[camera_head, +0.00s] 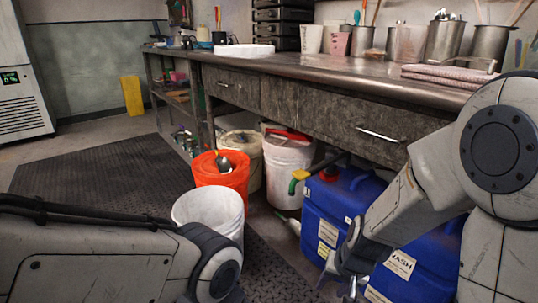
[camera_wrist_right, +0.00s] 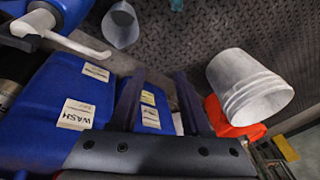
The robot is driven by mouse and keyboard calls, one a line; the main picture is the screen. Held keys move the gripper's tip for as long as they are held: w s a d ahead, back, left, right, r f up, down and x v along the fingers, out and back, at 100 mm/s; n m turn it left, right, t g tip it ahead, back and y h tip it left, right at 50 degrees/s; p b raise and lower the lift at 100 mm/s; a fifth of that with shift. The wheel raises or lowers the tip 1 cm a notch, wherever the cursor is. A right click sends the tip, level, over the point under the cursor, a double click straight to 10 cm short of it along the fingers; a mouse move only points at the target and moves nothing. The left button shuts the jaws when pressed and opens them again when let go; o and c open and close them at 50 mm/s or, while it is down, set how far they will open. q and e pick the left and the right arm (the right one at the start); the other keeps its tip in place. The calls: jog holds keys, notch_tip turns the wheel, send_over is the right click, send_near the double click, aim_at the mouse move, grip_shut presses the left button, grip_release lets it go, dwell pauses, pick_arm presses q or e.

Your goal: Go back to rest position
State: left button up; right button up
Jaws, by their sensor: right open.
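My right gripper (camera_head: 350,262) is open and hangs in front of the blue containers in the head view. In the right wrist view its two dark fingers (camera_wrist_right: 160,90) stand apart with nothing held between them. My left arm crosses the lower left of the head view; its gripper is out of the picture. A white bucket (camera_head: 210,208) stands on the floor behind the left forearm, and it also shows in the right wrist view (camera_wrist_right: 250,85). An orange bucket (camera_head: 222,173) just behind it holds a dark and pale object.
Blue containers (camera_head: 345,203) labelled WASH stand at the right, close to my right arm. A cream bucket (camera_head: 250,165) and a white bucket (camera_head: 287,175) sit below the workbench (camera_head: 330,68). A dark floor mat (camera_head: 100,170) leaves free room at left.

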jog(key=s+d+r+n+h, duration=0.1)
jog(key=s+d+r+n, duration=0.1)
jog(key=s+d+n, duration=0.25)
jog(key=s+a+r+n+g+p, duration=0.2)
jog(key=s+a+r+n+p, duration=0.1)
jog(key=s+a+r+p, duration=0.5)
jog(key=s+a+r+n+g+p, duration=0.1)
jog(key=s+a+r+n+p, duration=0.4)
jog(key=r, duration=0.5)
notch_tip(320, 180, up, 37)
jog(key=s+a+m+p, duration=0.1)
jog(key=p, duration=3.4)
jog(key=shift+y+p, duration=0.4)
jog(key=shift+m, duration=0.25)
